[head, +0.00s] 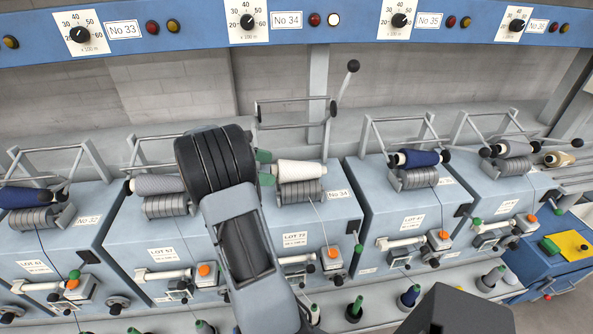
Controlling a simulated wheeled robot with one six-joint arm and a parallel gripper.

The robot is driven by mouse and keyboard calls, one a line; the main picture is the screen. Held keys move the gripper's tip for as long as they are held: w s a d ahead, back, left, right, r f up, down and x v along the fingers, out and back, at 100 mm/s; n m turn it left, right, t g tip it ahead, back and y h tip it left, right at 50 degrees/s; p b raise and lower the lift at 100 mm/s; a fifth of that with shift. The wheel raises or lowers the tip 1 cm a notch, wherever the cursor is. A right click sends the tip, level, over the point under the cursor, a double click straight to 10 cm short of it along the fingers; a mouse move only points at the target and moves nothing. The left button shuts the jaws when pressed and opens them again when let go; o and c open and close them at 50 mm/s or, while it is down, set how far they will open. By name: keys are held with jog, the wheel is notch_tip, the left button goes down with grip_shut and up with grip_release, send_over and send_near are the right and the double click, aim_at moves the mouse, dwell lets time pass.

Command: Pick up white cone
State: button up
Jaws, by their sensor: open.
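The white cone (300,171) lies sideways on the grey grooved drum (300,192) of the middle unit, No 34. A pale thread runs down from the drum area. The frame above this cone is swung up, its black-knobbed handle (349,80) raised. My gripper (265,168) is at the left end of the white cone, mostly hidden behind my arm. Two green pieces, seemingly its fingertips, show one above the other there, apart. The gripper is open; whether it touches the cone cannot be told.
Neighbouring units carry a grey cone (158,184) on the left and a navy cone (420,158) on the right, under lowered frames. A blue panel (190,32) with dials runs above. Small bobbins (355,308) stand along the front ledge. A blue cart (556,262) is at right.

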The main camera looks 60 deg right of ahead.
aim_at(278, 169)
jog(key=shift+p+x, duration=0.8)
jog(key=shift+x, duration=1.7)
jog(key=shift+r, duration=0.1)
jog(key=c, duration=1)
